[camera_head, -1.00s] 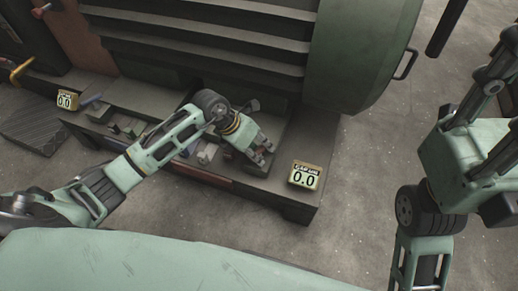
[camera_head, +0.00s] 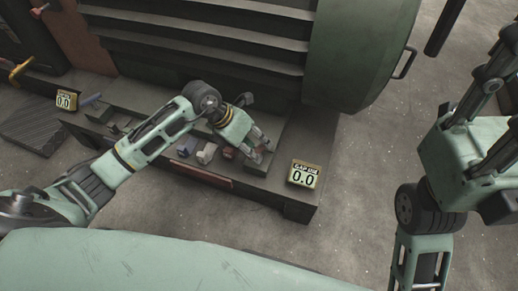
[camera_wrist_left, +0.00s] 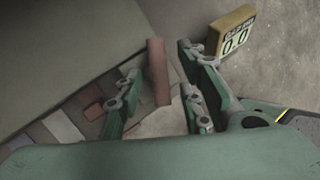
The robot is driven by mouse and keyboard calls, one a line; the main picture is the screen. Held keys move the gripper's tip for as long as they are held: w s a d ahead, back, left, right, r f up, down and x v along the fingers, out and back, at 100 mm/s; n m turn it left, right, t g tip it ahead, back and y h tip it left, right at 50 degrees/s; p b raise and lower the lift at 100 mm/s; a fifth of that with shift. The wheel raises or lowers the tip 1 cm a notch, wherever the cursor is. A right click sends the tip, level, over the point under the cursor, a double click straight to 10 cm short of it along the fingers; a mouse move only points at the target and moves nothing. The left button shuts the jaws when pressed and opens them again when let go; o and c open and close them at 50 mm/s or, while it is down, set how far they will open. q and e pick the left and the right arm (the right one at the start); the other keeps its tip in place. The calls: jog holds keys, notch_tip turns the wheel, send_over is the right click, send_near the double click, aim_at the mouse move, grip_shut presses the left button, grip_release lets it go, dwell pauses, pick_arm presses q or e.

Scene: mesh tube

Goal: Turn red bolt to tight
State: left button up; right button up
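My left gripper (camera_head: 262,152) is over the right end of the low bench (camera_head: 285,160), pointing down and to the right. In the left wrist view its fingers (camera_wrist_left: 160,92) are apart, with nothing seen held between them. A small reddish piece (camera_head: 228,152) shows just left of the gripper in the head view. I cannot tell for sure whether it is the red bolt. In the left wrist view, a reddish bar (camera_wrist_left: 158,72) shows beyond the gap between the fingers, by the bench edge; it does not look gripped. My right gripper is out of view; only that arm shows at the right.
A yellow-framed gap display reading 0.0 (camera_head: 304,174) stands at the bench's right end, close to the gripper. Another display (camera_head: 66,101) stands at the left. A pale block (camera_head: 206,152) and a blue one (camera_head: 187,146) lie on the bench. A large green machine (camera_head: 360,50) rises behind.

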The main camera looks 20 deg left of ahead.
pick_arm(q)
jog(key=v, duration=0.8)
jog(key=shift+r, duration=0.35)
jog(key=shift+s, duration=0.1)
